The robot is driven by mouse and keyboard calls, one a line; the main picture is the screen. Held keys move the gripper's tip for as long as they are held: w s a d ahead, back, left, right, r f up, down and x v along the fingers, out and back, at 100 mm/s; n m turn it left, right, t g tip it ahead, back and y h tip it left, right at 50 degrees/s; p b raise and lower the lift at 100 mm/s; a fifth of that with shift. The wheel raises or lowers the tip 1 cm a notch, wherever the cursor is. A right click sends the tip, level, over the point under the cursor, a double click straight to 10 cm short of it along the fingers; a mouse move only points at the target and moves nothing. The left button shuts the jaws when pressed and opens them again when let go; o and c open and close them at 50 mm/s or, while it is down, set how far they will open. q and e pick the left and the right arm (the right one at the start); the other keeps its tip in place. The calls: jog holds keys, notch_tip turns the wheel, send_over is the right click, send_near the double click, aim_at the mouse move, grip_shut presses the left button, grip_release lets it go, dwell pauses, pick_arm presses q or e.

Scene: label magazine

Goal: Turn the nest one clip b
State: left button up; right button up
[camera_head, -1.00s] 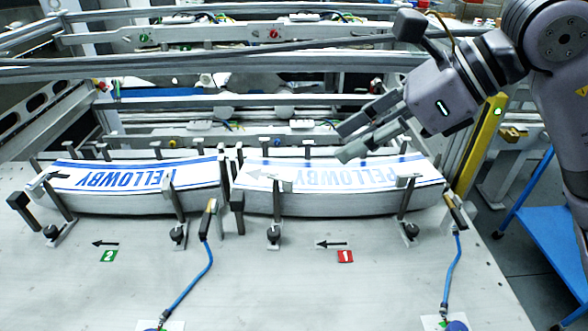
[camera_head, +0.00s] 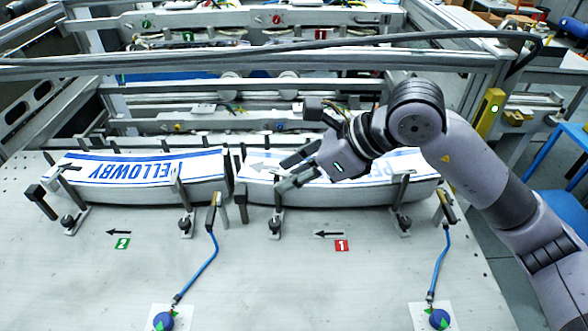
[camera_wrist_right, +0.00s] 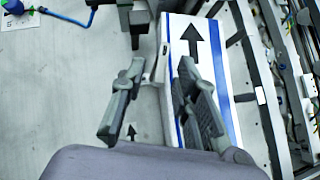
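Nest one, with the red 1 plate (camera_head: 341,246) in front, holds a stack of blue-and-white labels (camera_head: 258,171). Its front edge has two clips with black knobs, a left one (camera_head: 274,226) and a right one (camera_head: 404,223); I see no letter telling which is b. My right gripper (camera_head: 281,174) is open and empty above the stack's left end, close to the left clip. In the right wrist view its fingers (camera_wrist_right: 160,70) are apart, over the stack's front edge, and partly hide the clip between them. The right arm covers the middle of the stack. My left gripper is out of view.
Nest two, with the green 2 plate (camera_head: 122,243), holds another label stack (camera_head: 140,168) at the left. Two blue cables (camera_head: 199,268) (camera_head: 437,262) run to blue knobs on the table front. Metal rails (camera_head: 300,65) cross behind.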

jog(key=shift+c, duration=0.2)
grip_shut()
jog(key=n+g+b, duration=0.1)
jog(key=b, duration=0.1)
jog(key=n+g+b, duration=0.1)
jog(key=b, duration=0.1)
jog(key=shift+w+d+n+y, duration=0.1)
jog(key=shift+w+n+y, duration=0.2)
jog(key=shift+w+n, duration=0.1)
